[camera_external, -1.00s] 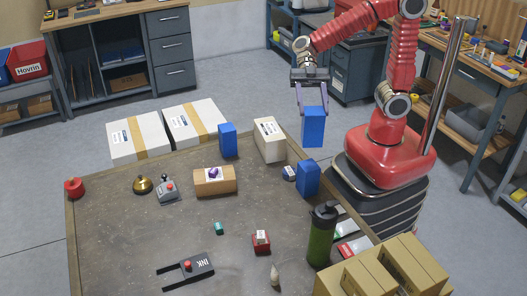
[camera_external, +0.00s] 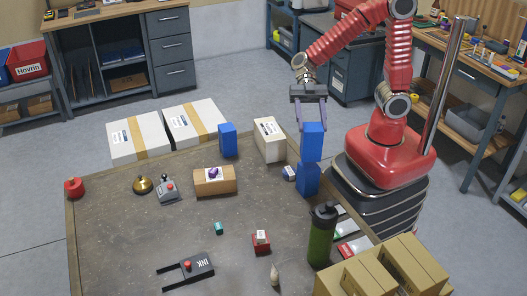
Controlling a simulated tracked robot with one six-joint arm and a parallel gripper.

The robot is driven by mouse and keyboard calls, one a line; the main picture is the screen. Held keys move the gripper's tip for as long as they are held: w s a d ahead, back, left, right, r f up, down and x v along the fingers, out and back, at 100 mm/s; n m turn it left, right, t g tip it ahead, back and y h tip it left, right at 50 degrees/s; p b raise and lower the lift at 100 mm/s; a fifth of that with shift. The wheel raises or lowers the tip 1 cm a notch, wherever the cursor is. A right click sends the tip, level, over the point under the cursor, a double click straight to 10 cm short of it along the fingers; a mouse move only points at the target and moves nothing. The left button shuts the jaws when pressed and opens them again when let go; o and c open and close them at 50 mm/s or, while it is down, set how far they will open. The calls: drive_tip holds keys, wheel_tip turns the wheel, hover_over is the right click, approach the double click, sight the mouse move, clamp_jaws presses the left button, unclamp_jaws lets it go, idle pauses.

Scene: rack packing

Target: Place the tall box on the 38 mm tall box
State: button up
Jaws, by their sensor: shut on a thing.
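A tall blue box (camera_external: 313,141) is held upright in my gripper (camera_external: 312,127), whose fingers are shut on its upper part. Directly below it stands another blue box (camera_external: 308,181) at the table's right edge. The held box's lower end meets or nearly meets the top of this lower box in the picture; I cannot tell whether they touch. A third blue box (camera_external: 228,140) stands apart near the table's back edge. Which box measures 38 mm cannot be read from the picture.
A white box (camera_external: 268,141) and a small blue-and-white item (camera_external: 289,173) stand just left of the stack. A green bottle (camera_external: 321,236) and cardboard boxes (camera_external: 383,270) are in front. A brown box (camera_external: 214,181) lies mid-table. The table's (camera_external: 120,235) left front is mostly clear.

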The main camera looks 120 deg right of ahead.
drive_tip(key=shift+f, duration=1.85)
drive_tip(key=o, duration=1.7)
drive_tip(key=shift+f, duration=0.1)
drive_tip(key=v, duration=1.2)
drive_tip(key=shift+s, duration=0.1)
